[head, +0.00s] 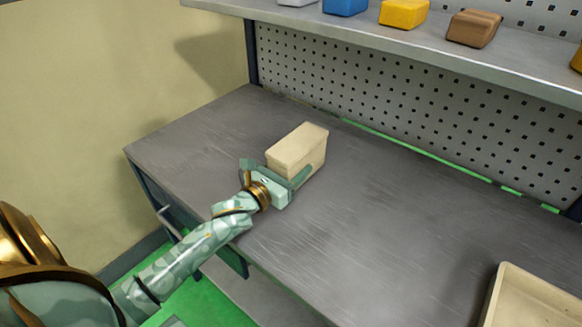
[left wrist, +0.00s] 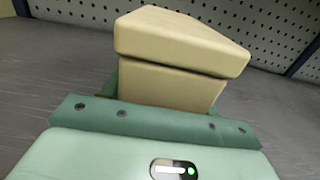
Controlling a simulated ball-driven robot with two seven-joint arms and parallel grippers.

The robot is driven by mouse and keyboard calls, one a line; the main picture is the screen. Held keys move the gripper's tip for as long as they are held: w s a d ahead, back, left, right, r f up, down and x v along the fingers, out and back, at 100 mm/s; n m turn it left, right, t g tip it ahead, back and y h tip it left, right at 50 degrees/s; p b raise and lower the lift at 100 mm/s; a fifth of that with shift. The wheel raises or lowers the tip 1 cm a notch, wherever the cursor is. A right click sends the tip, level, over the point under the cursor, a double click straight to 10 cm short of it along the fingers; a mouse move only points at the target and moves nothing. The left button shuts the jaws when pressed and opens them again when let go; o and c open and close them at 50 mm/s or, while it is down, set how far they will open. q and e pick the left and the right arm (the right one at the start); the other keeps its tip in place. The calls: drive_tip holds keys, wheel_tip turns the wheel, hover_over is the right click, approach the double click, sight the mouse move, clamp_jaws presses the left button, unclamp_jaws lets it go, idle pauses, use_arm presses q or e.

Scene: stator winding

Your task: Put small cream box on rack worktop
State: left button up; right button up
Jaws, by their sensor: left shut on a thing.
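The small cream box (head: 297,146) is at the left half of the grey rack worktop (head: 370,215). It also fills the upper middle of the left wrist view (left wrist: 178,55), with its lid-like upper part wider than its lower part. My left gripper (head: 291,177) reaches in from the left and is shut on the box from its near side, one finger showing along the right side. The box looks upright. I cannot tell whether its underside touches the worktop, as the gripper hides its lower edge. My right gripper is not in view.
A shelf (head: 500,66) above the back holds a blue box (head: 345,6), a yellow box (head: 403,13) and a brown box (head: 473,28). A perforated panel (head: 380,90) closes the back. A cream tray (head: 530,300) stands at the front right. The worktop's middle is clear.

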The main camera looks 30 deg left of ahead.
use_arm(q)
drive_tip(key=shift+s+d+f, duration=0.1)
drive_tip(key=shift+s+f, duration=0.1)
drive_tip(key=shift+f, duration=0.55)
drive_tip(key=o, duration=1.2)
drive_tip(key=shift+d+f, duration=0.1)
drive_tip(key=shift+f, duration=0.05)
drive_tip(key=shift+r, duration=0.4)
drive_tip(key=shift+s+a+p, duration=0.2)
drive_tip(key=shift+s+p, duration=0.1)
drive_tip(key=shift+p, duration=0.1)
drive_tip(key=s, duration=0.3)
drive_tip(key=s+p, duration=0.1)
drive_tip(key=s, duration=0.2)
drive_tip(key=s+a, duration=0.1)
drive_tip(key=s, duration=0.3)
drive_tip(key=shift+s+r+p, duration=0.1)
drive_tip(key=shift+r+p, duration=0.2)
drive_tip(key=shift+r, duration=0.1)
drive_tip(key=shift+s, duration=0.4)
drive_tip(key=shift+s, duration=0.1)
